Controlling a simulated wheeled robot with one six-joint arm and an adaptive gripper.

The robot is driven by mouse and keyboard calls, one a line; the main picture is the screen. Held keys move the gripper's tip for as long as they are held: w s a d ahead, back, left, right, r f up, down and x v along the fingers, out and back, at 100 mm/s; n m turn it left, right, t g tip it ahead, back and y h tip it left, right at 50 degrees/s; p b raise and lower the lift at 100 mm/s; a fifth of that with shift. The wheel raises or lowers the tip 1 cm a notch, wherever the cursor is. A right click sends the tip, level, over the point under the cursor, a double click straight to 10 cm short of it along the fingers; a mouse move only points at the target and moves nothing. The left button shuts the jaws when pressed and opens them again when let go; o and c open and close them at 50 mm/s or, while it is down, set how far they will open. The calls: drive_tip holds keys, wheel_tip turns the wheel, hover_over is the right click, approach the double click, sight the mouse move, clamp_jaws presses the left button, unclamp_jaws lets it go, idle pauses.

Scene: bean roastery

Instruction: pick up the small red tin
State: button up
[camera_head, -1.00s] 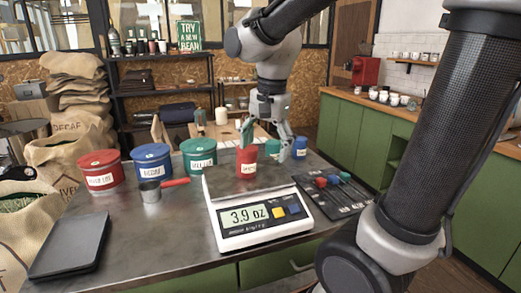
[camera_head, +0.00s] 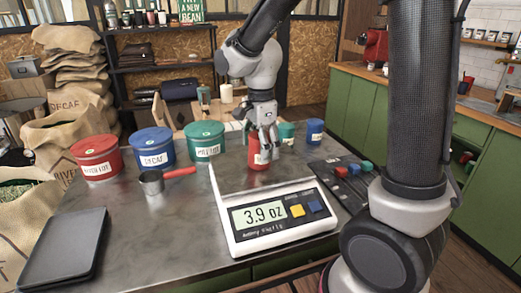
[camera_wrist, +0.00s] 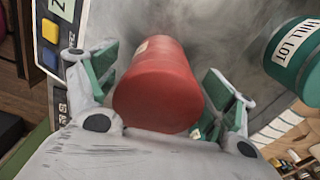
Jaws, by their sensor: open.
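The small red tin (camera_head: 257,158) with a white label stands upright on the steel plate of the white scale (camera_head: 276,238), toward the plate's back. The scale's display reads 3.9 oz. My gripper (camera_head: 267,146) is over the tin, and its fingers hide part of the tin's top and right side. In the wrist view the red tin (camera_wrist: 160,85) fills the middle, between the two green-padded fingers. The fingers are open, with a gap visible on each side of the tin.
Small teal (camera_head: 287,133) and blue (camera_head: 315,130) tins stand right of my gripper. Larger red (camera_head: 97,158), blue (camera_head: 153,147) and green (camera_head: 205,142) tins stand left. A red-handled scoop (camera_head: 152,182) and dark flat slab (camera_head: 65,248) lie left. Cupping tools (camera_head: 345,175) lie right of the scale.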

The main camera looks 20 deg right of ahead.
drive_tip(key=shift+f, duration=0.65)
drive_tip(key=c, duration=1.2)
